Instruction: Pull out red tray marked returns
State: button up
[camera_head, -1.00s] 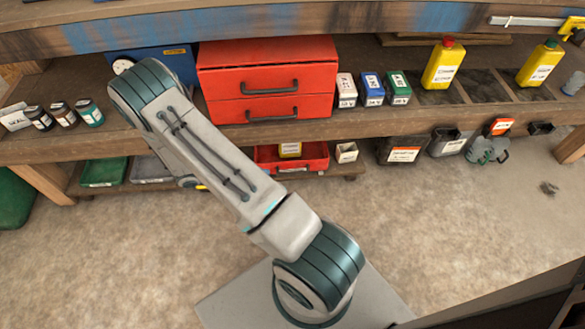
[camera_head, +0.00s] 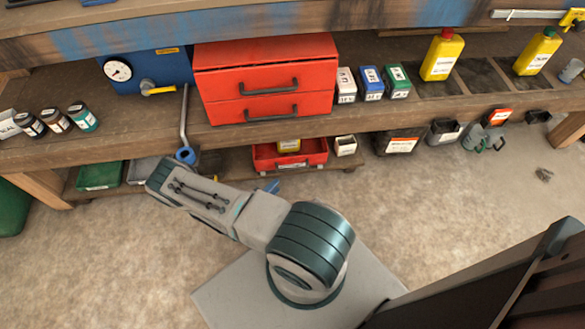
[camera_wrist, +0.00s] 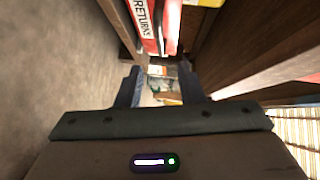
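The red tray (camera_head: 262,163) sits on the low shelf under the bench, with a yellow container (camera_head: 289,146) in it. In the wrist view the red tray (camera_wrist: 171,22) is at the top, with a white label reading RETURNS. My gripper (camera_wrist: 161,86) is open and empty, its two dark fingers apart and pointing along the shelf front. The tray lies beyond the fingertips in the picture, not between them. In the head view my arm is low over the floor in front of the shelf, and the gripper is mostly hidden behind it.
On the low shelf are a green tray (camera_head: 100,176), a grey tray (camera_head: 146,166) and a small white box (camera_head: 345,146). Bins with labels (camera_head: 400,142) hang to the right. The bench's upper shelf edge (camera_head: 240,133) overhangs the tray. The floor in front is clear.

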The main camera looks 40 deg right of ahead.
aim_at(294, 169)
jog(key=b+x, duration=0.2)
jog(key=x, duration=1)
jog(key=shift+d, duration=0.3)
grip_shut()
